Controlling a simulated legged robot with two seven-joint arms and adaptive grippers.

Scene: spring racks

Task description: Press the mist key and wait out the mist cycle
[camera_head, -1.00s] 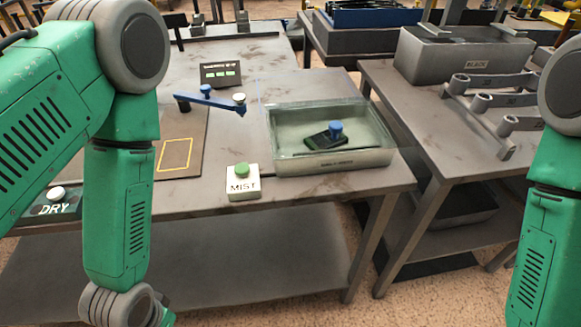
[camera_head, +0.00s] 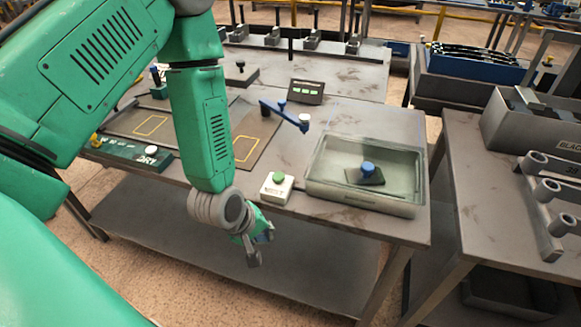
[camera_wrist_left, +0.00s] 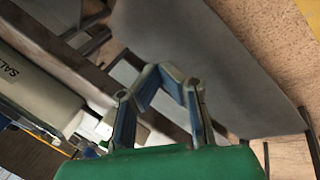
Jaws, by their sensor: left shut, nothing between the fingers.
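The mist key (camera_head: 276,188) is a small white box with a green round button (camera_head: 279,178) on top, standing at the front edge of the grey bench. Its button is uncovered. My left gripper (camera_head: 258,254) is shut and empty, just in front of the bench edge, below and a little left of the key, apart from it. In the left wrist view its fingers (camera_wrist_left: 160,76) meet above the lower shelf. A clear-walled tank (camera_head: 362,196) stands right of the key, with a dark blue-knobbed piece (camera_head: 366,174) inside. My right gripper is out of view.
A dark panel (camera_head: 304,92) with green lights stands behind the tank. A blue lever (camera_head: 285,113) lies across the bench in front of it. A dark DRY box (camera_head: 125,150) is at the left edge. A rack of grey arms (camera_head: 541,208) is on the right table.

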